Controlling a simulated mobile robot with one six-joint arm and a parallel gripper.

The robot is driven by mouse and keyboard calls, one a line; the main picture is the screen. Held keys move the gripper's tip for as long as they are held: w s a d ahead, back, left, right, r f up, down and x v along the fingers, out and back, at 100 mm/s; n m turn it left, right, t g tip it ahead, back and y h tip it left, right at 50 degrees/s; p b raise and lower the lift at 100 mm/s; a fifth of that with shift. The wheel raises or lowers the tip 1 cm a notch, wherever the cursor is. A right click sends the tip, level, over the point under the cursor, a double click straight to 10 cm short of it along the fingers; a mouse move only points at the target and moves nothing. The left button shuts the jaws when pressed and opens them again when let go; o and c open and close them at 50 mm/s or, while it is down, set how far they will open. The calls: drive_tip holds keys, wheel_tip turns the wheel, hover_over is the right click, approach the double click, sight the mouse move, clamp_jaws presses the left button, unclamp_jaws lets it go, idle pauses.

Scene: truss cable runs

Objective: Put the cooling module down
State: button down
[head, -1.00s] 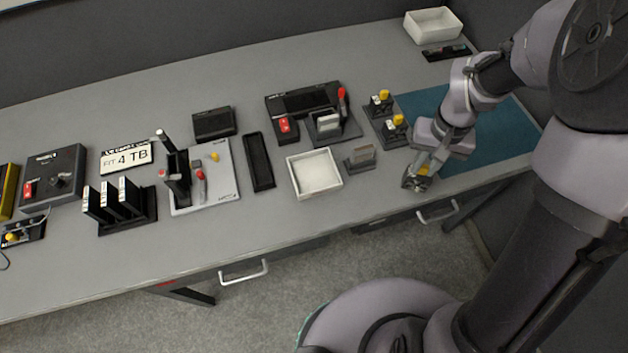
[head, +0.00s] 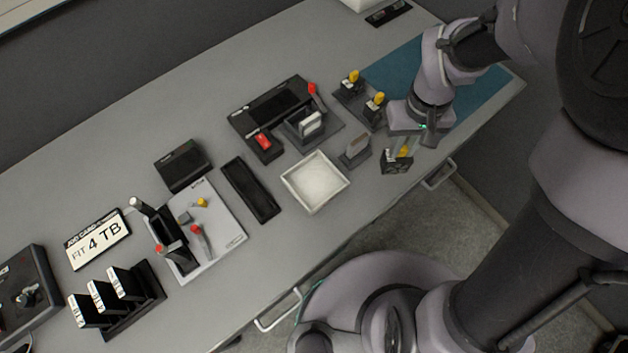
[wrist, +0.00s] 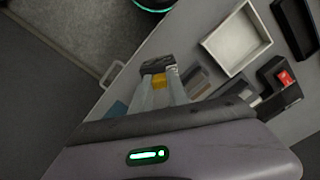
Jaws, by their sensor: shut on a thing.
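The cooling module (head: 396,165) is a small dark block with round fan shapes on its face and a yellow tab on top. My gripper (head: 404,147) is shut on it by the yellow tab, near the front edge of the table, to the right of a small grey card holder. The wrist view shows the two pale fingers (wrist: 159,92) closed around the yellow tab, with the dark module (wrist: 156,65) at their tips. I cannot tell whether the module touches the tabletop.
Two yellow-tabbed modules (head: 374,107) stand in a dark base behind. The card holder (head: 355,149) and a white tray (head: 315,181) lie to the left. A teal mat (head: 470,100) lies at the right, partly behind my arm. A drawer handle (head: 440,174) juts below the edge.

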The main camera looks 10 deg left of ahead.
drive_tip(key=s+a+n+b, duration=0.35)
drive_tip(key=s+n, duration=0.35)
drive_tip(key=s, duration=0.5)
drive_tip(key=w+a+f, duration=0.2)
drive_tip(key=a, duration=0.2)
drive_tip(key=w+a+f+p, duration=0.1)
drive_tip(key=w+a+f, duration=0.1)
drive_tip(key=a, duration=0.3)
drive_tip(key=w+a+f, duration=0.2)
drive_tip(key=w+a, duration=0.1)
drive_tip(key=a, duration=0.2)
drive_tip(key=shift+w+a, duration=0.1)
drive_tip(key=shift+w, duration=0.05)
drive_tip(key=shift+r+p, duration=0.25)
drive_tip(key=shift+p, duration=0.1)
drive_tip(key=shift+f+b, duration=0.3)
drive_tip(key=shift+f, duration=0.1)
drive_tip(key=c, duration=1.3)
unclamp_jaws()
